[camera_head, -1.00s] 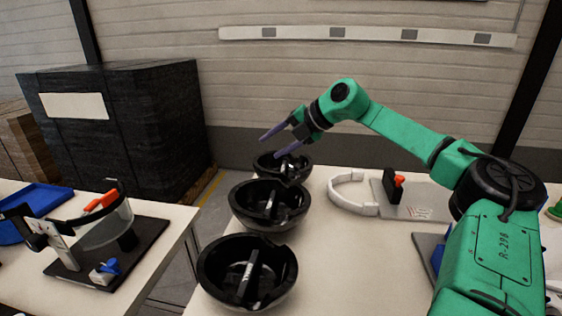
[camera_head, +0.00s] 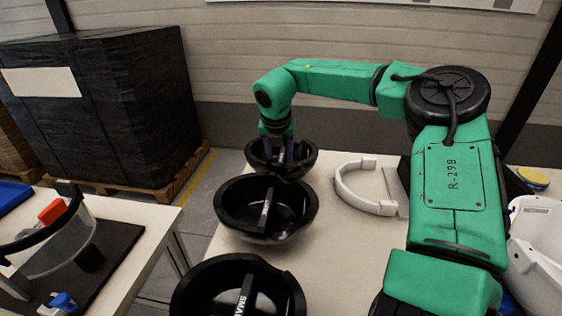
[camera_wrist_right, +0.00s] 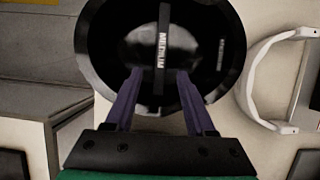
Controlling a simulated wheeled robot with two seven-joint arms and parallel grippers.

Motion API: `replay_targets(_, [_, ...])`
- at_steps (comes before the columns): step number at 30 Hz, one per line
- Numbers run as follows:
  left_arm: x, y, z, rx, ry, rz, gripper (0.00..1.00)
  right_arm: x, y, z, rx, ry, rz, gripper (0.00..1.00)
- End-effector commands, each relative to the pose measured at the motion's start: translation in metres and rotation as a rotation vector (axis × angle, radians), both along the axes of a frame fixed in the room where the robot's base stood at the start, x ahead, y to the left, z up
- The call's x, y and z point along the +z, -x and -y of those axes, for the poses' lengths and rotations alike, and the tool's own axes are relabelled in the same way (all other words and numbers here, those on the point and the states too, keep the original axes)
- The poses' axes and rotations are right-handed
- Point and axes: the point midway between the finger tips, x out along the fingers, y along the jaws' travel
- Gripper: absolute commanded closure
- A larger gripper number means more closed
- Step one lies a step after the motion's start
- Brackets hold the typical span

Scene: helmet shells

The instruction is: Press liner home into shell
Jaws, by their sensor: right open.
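Three black bowl-like helmet shells stand open side up in a row: the far shell (camera_head: 305,158), the middle shell (camera_head: 238,218) and the near shell (camera_head: 198,290). Each has a bar across its inside; the near one reads SMALL in part. My right gripper (camera_head: 278,156) points down at the far shell, its purple fingers apart. In the right wrist view the open, empty fingers (camera_wrist_right: 158,75) overlap the near part of a shell (camera_wrist_right: 205,40) whose bar reads MEDIUM. I cannot tell whether they touch it. No separate liner is clearly recognisable. My left gripper is out of view.
A white C-shaped band (camera_head: 350,192) lies right of the shells, partly behind my right arm. A visor on a dark board (camera_head: 110,250) stands on the left table. A floor gap separates the tables. A white moulded part (camera_head: 540,245) is at the right edge.

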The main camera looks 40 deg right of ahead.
Motion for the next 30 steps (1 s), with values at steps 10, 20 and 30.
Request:
replay_targets(10, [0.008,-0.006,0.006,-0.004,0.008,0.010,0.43,-0.035,-0.010,0.011,0.000,-0.001,0.002,0.45])
replay_targets(20, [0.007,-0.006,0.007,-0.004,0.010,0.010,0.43,-0.035,-0.010,0.011,0.000,-0.001,0.002,1.00])
replay_targets(30, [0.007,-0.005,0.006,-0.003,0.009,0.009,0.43,-0.028,-0.011,0.011,0.001,0.000,0.003,1.00])
